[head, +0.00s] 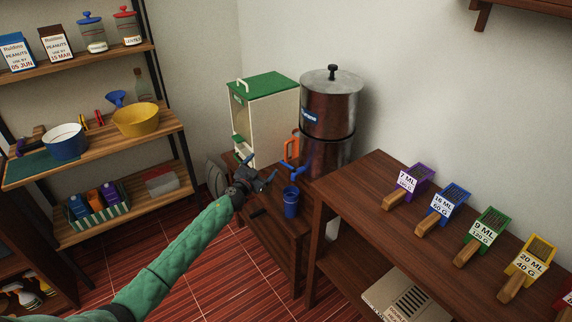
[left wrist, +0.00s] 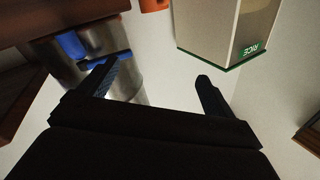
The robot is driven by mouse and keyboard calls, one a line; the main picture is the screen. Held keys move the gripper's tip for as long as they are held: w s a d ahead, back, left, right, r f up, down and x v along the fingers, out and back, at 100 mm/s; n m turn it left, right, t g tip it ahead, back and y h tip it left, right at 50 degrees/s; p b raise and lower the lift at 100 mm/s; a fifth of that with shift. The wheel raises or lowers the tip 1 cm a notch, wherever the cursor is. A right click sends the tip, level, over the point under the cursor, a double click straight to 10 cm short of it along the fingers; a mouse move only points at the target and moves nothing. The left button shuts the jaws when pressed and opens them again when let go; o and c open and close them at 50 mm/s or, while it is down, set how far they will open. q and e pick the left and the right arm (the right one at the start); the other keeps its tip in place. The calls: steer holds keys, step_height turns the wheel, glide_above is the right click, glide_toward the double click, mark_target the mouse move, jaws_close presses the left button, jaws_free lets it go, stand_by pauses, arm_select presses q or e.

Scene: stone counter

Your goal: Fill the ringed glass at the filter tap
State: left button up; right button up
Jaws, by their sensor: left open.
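The steel water filter (head: 331,100) stands on a low wooden stand in the head view, with a blue tap (head: 303,168) low on its front. A blue glass (head: 291,203) stands upright below and slightly left of the tap; I cannot make out a ring on it. My left gripper (head: 262,167) is open and empty, left of the tap and above the glass's height. In the left wrist view the open fingers (left wrist: 155,82) have nothing between them, and the filter's metal body (left wrist: 125,75) and blue parts (left wrist: 72,45) show at upper left. My right gripper is out of view.
A green-lidded rice dispenser (head: 270,125) stands left of the filter; it also shows in the left wrist view (left wrist: 222,30). An orange object (head: 292,146) is between them. A dark small item (head: 257,212) lies on the stand.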

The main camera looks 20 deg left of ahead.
mark_target(286, 165)
arm_select(q)
steer(key=s+d+n+g+h, duration=0.1)
steer(key=s+d+g+h, duration=0.1)
steer(key=d+h, duration=0.3)
steer(key=shift+f+p+x, duration=0.2)
steer(key=shift+p+x, duration=0.05)
steer(key=shift+x, duration=1.75)
steer(key=shift+f+p+x, duration=0.2)
steer(key=shift+p+x, duration=0.05)
steer(key=shift+x, duration=1.75)
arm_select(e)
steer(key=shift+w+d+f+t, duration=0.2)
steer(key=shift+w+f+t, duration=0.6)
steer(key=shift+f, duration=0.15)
arm_select(q)
steer(key=shift+c, duration=0.4)
